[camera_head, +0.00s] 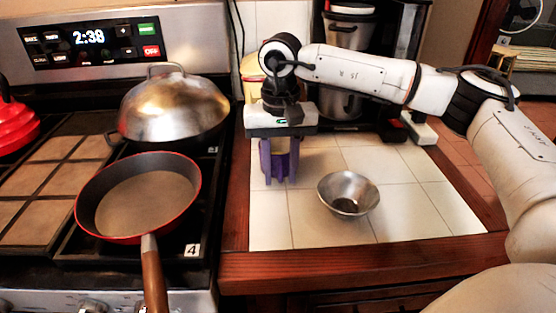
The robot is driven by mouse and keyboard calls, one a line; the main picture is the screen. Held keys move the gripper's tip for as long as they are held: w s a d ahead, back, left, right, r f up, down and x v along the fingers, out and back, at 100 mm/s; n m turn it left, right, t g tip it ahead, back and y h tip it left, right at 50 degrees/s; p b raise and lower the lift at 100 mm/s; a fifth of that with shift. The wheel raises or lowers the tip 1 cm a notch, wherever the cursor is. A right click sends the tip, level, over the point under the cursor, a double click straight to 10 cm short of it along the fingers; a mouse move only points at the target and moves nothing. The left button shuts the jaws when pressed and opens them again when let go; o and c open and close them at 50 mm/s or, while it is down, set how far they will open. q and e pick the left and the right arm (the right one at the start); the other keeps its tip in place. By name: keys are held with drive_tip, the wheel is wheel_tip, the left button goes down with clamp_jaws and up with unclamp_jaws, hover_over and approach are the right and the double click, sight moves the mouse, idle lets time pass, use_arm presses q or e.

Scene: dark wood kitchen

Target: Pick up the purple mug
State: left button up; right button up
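The purple mug (281,160) appears to be on the white tiled counter, directly below the body of my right gripper. Purple shows as upright strips on both sides, with a paler, yellowish part between them. My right gripper (280,165) points straight down over this spot, its arm reaching in from the right. The fingers and the mug are hard to tell apart here, so I cannot tell whether the fingers touch it or grip it. My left gripper is not in view.
A metal bowl (348,194) sits right of the gripper on the counter. A coffee machine (349,35) and a yellow container (251,68) stand behind. The stove at left holds a red-rimmed pan (140,200) and a domed steel lid (174,106). The counter's front is clear.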

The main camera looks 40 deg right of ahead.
clamp_jaws()
drive_tip(key=shift+r, duration=0.2)
drive_tip(key=shift+r, duration=4.8)
